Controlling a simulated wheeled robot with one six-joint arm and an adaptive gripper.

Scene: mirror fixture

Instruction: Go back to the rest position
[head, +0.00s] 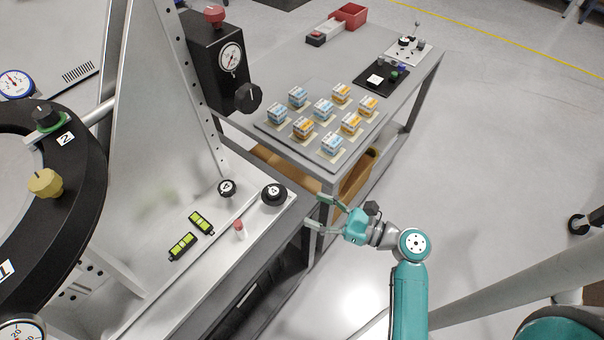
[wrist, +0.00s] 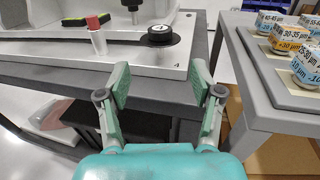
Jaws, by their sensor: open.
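My gripper (head: 316,213) is open and empty in the head view, in the air just right of the metal fixture base (head: 150,312). In the wrist view my gripper (wrist: 162,88) shows its two teal fingers spread apart, with nothing between them. The fingers point toward the fixture's near corner, with the black knob marked 4 (wrist: 160,35) beyond them. In the head view that black knob (head: 273,193) sits on the base corner, left of the gripper and apart from it.
Several labelled jars (head: 322,108) stand on a grey tray on the table (head: 290,62) at the back. Two green levels (head: 183,246) and a red-capped pin (head: 239,227) are on the fixture base. A gap separates fixture and table.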

